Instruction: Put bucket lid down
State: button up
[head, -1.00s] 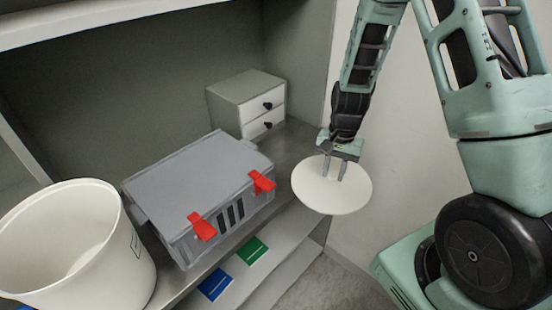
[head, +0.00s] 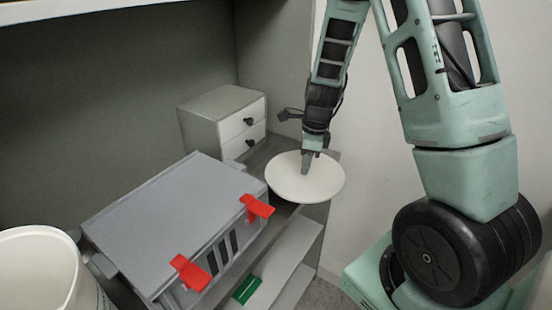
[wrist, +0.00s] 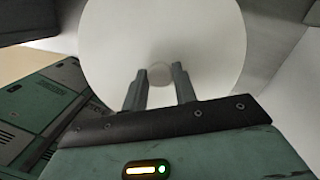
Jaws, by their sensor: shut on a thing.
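The bucket lid (head: 288,183) is a round, cream-white disc. In the head view it is roughly level over the right end of the shelf, right of the grey toolbox. My gripper (head: 306,168) points down at the lid's middle and is shut on its knob. The wrist view shows the lid (wrist: 150,35) filling the upper middle, with the round knob between my gripper's fingertips (wrist: 160,75). I cannot tell whether the lid touches the shelf. The open white bucket (head: 45,265) stands at the lower left, partly cut off.
A grey toolbox (head: 170,215) with two red latches sits between the bucket and the lid. A small white drawer unit (head: 220,120) stands behind the lid. A green item (head: 247,289) lies on the lower shelf. A wall is at the right.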

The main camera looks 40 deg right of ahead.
aim_at(277, 162)
jog(key=w+a, duration=0.1)
jog(key=w, duration=0.1)
jog(key=w+a+p, duration=0.1)
jog(key=w, duration=0.1)
jog(key=w+a, duration=0.1)
jog(key=w, duration=0.2)
jog(key=shift+r+p, duration=0.1)
jog(key=shift+p, duration=0.3)
jog(key=shift+w+a+f+p, duration=0.1)
jog(key=shift+w+a+p, duration=0.1)
jog(key=shift+w, duration=0.25)
jog(key=shift+w+a+f+p, duration=0.1)
jog(key=shift+w+a, duration=0.05)
jog(key=shift+w, duration=0.3)
jog(key=shift+f, duration=1.7)
jog(key=o, duration=1)
jog(key=shift+f, duration=0.1)
